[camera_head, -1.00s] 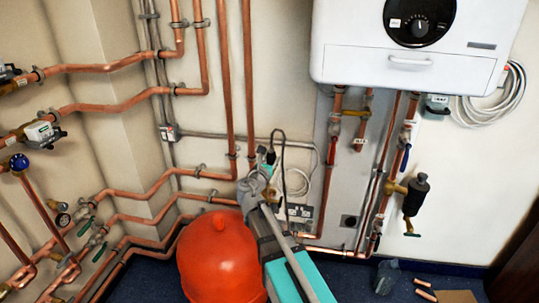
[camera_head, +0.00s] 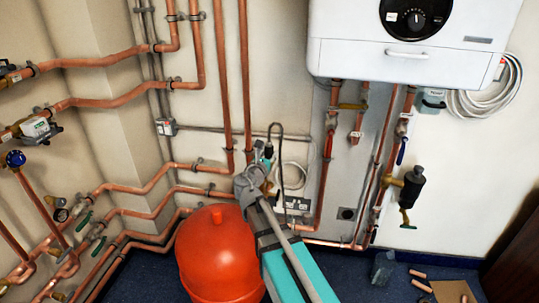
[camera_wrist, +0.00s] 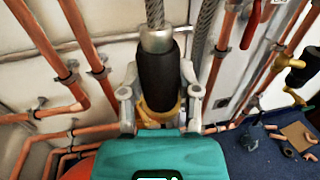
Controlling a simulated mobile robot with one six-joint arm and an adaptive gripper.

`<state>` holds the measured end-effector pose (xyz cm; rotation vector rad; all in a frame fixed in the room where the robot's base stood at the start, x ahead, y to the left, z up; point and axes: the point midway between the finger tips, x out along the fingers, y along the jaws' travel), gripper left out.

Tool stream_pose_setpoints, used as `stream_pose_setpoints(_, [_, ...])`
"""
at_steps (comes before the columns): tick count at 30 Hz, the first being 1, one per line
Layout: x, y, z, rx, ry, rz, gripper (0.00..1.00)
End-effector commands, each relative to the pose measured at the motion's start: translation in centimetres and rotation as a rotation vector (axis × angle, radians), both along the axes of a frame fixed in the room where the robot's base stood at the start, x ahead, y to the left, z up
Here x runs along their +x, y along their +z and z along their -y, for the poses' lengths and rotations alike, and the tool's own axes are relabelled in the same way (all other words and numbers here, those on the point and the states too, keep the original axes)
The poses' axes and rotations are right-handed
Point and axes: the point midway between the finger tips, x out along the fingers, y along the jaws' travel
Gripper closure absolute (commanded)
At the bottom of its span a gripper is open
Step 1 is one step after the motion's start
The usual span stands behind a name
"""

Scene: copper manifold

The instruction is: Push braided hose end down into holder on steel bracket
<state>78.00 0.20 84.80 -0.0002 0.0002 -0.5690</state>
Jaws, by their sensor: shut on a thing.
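In the wrist view, the braided hose (camera_wrist: 155,12) runs up from a steel collar above a thick black sleeve (camera_wrist: 157,75). My gripper (camera_wrist: 160,92) is shut on this hose end, with one grey finger on each side of the black sleeve. A brass-coloured part shows below the sleeve, partly hidden by my gripper. The sleeve stands about upright in the picture. In the head view, my gripper (camera_head: 262,172) is in front of the wall, above and right of the red tank. I cannot make out the steel bracket or its holder clearly.
The red tank (camera_head: 222,255) stands just left of my arm. Copper pipes (camera_head: 150,190) run along the wall at left and behind. A white boiler (camera_head: 400,70) hangs at upper right. A socket (camera_head: 293,203) is close behind my gripper. Pipe offcuts (camera_head: 420,280) lie on the floor at right.

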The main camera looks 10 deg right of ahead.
Motion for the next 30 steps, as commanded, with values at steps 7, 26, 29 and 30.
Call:
stream_pose_setpoints(7, [0.0,1.2,0.0,0.000,0.000,0.000,1.00])
stream_pose_setpoints(26, [0.0,3.8,0.0,0.000,0.000,0.000,1.00])
stream_pose_setpoints(29, [0.0,4.2,0.0,0.000,0.000,0.000,1.00])
stream_pose_setpoints(30, [0.0,4.3,0.0,0.000,0.000,0.000,1.00])
